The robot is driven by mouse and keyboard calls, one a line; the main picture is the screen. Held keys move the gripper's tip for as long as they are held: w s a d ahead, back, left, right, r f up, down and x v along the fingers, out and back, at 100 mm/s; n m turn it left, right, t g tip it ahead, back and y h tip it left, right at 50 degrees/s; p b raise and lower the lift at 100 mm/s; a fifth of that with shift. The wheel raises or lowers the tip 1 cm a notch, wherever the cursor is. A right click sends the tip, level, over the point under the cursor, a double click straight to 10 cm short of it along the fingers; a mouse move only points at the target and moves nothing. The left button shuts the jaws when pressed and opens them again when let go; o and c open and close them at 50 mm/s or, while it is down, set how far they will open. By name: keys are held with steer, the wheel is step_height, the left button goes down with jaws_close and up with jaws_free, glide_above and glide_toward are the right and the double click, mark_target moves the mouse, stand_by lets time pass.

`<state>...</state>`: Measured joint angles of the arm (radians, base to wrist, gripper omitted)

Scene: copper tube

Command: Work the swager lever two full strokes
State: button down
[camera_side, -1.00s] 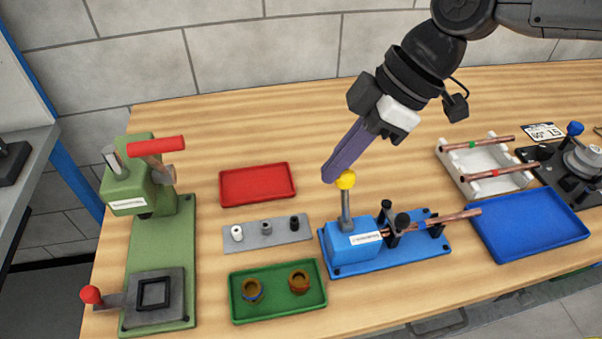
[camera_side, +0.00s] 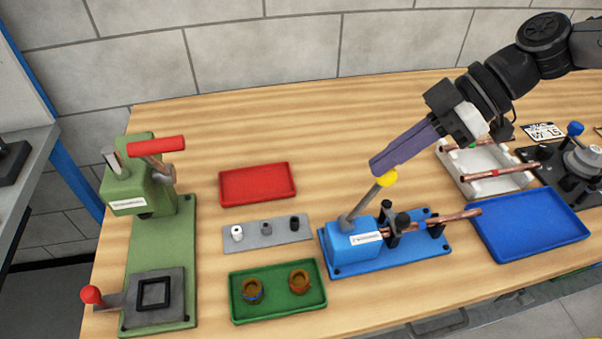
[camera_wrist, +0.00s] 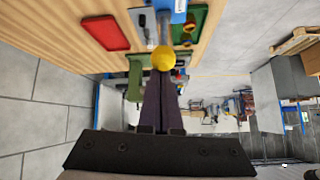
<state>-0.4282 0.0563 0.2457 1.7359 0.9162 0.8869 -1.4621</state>
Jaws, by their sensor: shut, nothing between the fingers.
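The swager is a blue block (camera_side: 352,240) on a blue base plate (camera_side: 350,267). Its grey lever (camera_side: 365,204) with a yellow ball knob (camera_side: 387,178) tilts up to the right. A copper tube (camera_side: 458,216) lies in the swager's clamp and sticks out to the right. My gripper (camera_side: 376,168) is shut and empty, its purple fingertips against or just beside the left upper side of the knob; exact contact cannot be told. In the wrist view the knob (camera_wrist: 163,58) shows just beyond the tips of my gripper (camera_wrist: 161,76).
A green press (camera_side: 150,240) stands at left. A red tray (camera_side: 257,199), a grey strip with small plugs (camera_side: 257,235) and a green tray with two rings (camera_side: 240,314) lie between. A blue tray (camera_side: 530,250) and a white rack with tubes (camera_side: 462,183) are at right.

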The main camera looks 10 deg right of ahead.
steer(key=shift+d+f, duration=0.2)
steer(key=shift+f, duration=0.1)
